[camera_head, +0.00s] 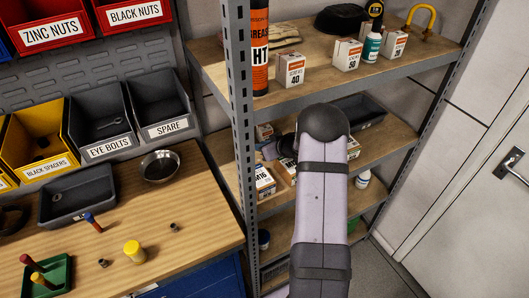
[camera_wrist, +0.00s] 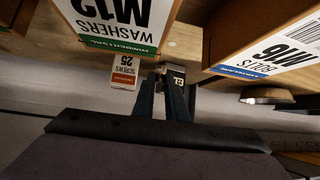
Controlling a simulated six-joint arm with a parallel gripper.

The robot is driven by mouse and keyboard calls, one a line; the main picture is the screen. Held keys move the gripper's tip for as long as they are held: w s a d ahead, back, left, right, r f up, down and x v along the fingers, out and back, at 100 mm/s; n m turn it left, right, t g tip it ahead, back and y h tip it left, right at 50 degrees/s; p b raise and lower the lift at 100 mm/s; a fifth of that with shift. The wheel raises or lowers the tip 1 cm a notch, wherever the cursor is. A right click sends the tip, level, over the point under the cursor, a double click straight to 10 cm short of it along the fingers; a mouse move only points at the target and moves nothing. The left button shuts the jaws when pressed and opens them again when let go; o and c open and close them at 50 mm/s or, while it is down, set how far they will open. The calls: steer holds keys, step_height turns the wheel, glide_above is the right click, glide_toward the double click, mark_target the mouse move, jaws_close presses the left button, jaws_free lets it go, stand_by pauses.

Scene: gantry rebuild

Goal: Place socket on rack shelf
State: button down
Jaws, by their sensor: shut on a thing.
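My gripper (camera_wrist: 167,92) shows in the wrist view with its two dark fingers close together, shut on a small dark metal piece that looks like the socket (camera_wrist: 174,75), with pale marking on it. The fingers point in over the wooden rack shelf (camera_wrist: 186,42), between a washers box (camera_wrist: 115,22) and a bolts box (camera_wrist: 270,48). I cannot tell whether the socket touches the shelf. In the head view my arm reaches into the middle shelf (camera_head: 378,143) of the rack, and it hides the fingertips and the socket.
A small screws box (camera_wrist: 124,72) stands left of the fingers, and a round dark item (camera_wrist: 263,95) is at right. A dark tray (camera_head: 360,111) sits farther back on the middle shelf. The upper shelf (camera_head: 310,75) and front post (camera_head: 243,150) frame the opening.

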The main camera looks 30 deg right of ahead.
steer(key=shift+f, duration=1.7)
steer(key=shift+f, duration=0.2)
steer(key=c, duration=1.8)
jaws_free()
steer(key=shift+o, duration=0.2)
steer(key=shift+r, duration=0.25)
steer(key=b+v, duration=0.1)
steer(key=v, duration=1.1)
